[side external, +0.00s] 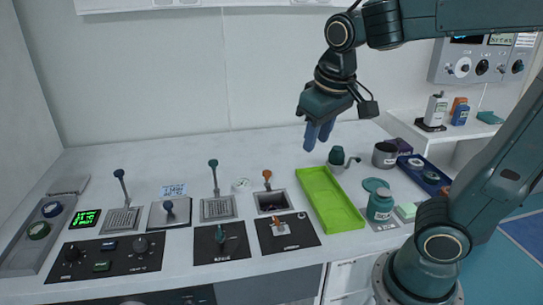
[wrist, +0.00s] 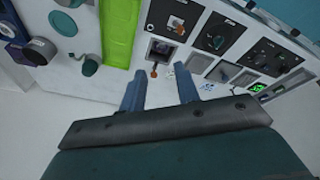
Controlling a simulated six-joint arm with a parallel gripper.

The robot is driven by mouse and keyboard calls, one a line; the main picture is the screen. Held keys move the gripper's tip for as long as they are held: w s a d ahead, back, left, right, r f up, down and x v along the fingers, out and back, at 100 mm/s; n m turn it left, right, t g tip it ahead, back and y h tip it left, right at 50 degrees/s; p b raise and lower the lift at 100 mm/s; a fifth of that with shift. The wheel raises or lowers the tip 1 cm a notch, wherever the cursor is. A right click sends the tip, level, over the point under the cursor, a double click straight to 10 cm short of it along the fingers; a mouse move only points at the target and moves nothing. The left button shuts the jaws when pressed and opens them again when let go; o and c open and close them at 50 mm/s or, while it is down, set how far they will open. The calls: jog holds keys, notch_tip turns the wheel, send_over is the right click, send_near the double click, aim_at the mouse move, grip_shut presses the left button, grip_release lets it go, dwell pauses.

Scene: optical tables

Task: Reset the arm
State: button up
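My gripper (side external: 318,134) hangs in the air above the back of the white table, near the green tray, with its blue fingers pointing down. In the wrist view my gripper (wrist: 160,90) shows its two blue fingers spread apart with nothing between them. Beyond the fingertips the wrist view shows an orange-handled lever (wrist: 155,70). My arm reaches up from its base at the right and bends over the table. Nothing touches the gripper.
A green tray (side external: 330,203) lies below and in front. Right of it are a teal jar (side external: 380,206), a grey mug (side external: 385,155) and a blue tray (side external: 425,177). Levers, such as a blue-knobbed one (side external: 122,187), and black panels (side external: 115,257) fill the left. The air around my gripper is clear.

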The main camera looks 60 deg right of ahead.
jog(key=s+a+f+n+t+y, duration=0.1)
jog(key=s+a+n+t, duration=0.1)
jog(key=s, duration=0.5)
jog(key=shift+s+a+f+n+t+y, duration=0.2)
jog(key=shift+s+a+n+t+y, duration=0.1)
jog(key=shift+a+t+y, duration=0.15)
